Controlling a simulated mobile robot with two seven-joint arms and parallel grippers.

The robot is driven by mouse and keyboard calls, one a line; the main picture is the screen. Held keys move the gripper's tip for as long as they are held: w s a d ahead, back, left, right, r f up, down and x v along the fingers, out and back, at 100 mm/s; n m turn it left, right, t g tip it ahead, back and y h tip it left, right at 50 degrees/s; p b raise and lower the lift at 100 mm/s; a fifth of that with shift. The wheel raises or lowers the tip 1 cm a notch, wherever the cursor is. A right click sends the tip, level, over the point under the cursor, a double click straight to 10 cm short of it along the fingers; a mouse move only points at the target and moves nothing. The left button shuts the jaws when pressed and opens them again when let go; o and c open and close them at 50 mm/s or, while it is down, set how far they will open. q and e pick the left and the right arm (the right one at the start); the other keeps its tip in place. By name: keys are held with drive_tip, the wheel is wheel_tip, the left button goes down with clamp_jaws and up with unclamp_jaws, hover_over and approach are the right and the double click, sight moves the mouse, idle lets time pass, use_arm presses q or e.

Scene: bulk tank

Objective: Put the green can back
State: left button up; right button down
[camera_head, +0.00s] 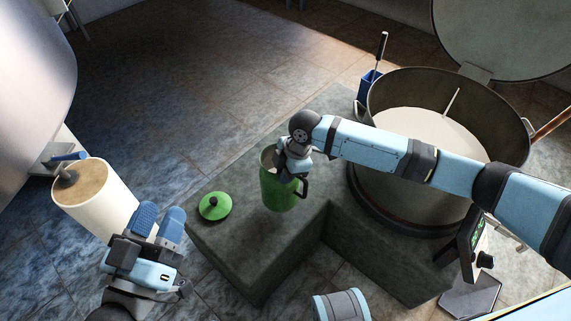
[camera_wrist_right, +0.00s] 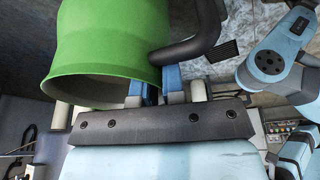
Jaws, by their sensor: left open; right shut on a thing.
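The green can (camera_head: 277,193) is open-topped, has a dark handle (camera_head: 303,188), and stands upright on or just above the grey stone block. My right gripper (camera_head: 290,168) is shut on the can at its top, on the handle side. In the right wrist view the can (camera_wrist_right: 110,40) fills the upper left, and the blue fingers (camera_wrist_right: 155,90) meet it by the rim and handle root; their exact hold is partly hidden. The green lid (camera_head: 215,206) with a dark knob lies on the block, left of the can. My left gripper (camera_head: 158,222) is open and empty.
The grey block (camera_head: 245,260) has bare top around the can. A large round tank (camera_head: 445,85) with pale liquid and a raised lid stands right. A blue holder (camera_head: 369,88) with a brush is behind it. A cream cylinder (camera_head: 95,200) is left, near my left gripper.

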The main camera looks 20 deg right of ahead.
sight(285, 186)
drive_tip(key=shift+a+f+b, duration=0.1)
drive_tip(key=shift+f+b, duration=0.9)
drive_tip(key=shift+f, duration=1.85)
use_arm(q)
wheel_tip(285, 186, down, 3)
drive_tip(key=shift+w+d+f+g, duration=0.1)
drive_tip(key=shift+d+f+g, duration=0.05)
drive_tip(key=shift+g, duration=0.45)
use_arm(e)
drive_tip(key=c, duration=1.2)
unclamp_jaws()
drive_tip(key=shift+f, duration=0.1)
drive_tip(key=p+v, duration=0.3)
drive_tip(key=v, duration=0.6)
drive_tip(key=shift+r+p, duration=0.3)
drive_tip(key=shift+p, duration=0.05)
drive_tip(key=shift+d+r, duration=0.25)
drive_tip(key=shift+r, duration=0.35)
use_arm(q)
drive_tip(key=r, duration=0.1)
drive_tip(key=a+r+t, duration=0.1)
drive_tip(key=r, duration=0.1)
drive_tip(key=shift+r+y+p, duration=0.3)
use_arm(e)
drive_tip(key=shift+d+r, duration=0.25)
drive_tip(key=shift+r, duration=0.35)
